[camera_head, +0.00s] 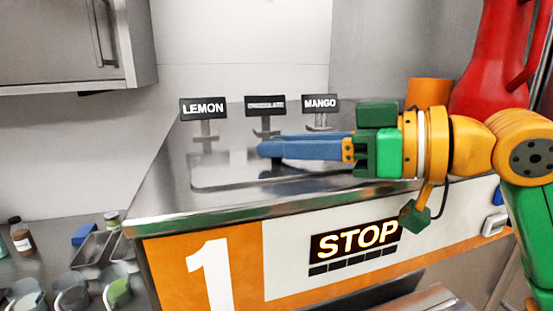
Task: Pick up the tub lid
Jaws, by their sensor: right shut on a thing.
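The tub lid (225,177) looks like a flat, shiny grey panel on the steel top of the freezer marked 1. My right gripper (265,149) reaches in from the right, low over this panel. Its blue fingers are shut, with a small dark part (277,164) under their tips that looks like the lid's handle. The fingers hide most of the grip. I cannot tell whether the lid is raised off the top. My left gripper is not in view.
Signs for LEMON (203,108), a hard-to-read flavour (265,105) and MANGO (320,103) stand behind the lid. A red container (485,60) stands at the back right. A lit STOP panel (355,241) is on the front. Cups and small bottles crowd the lower left counter.

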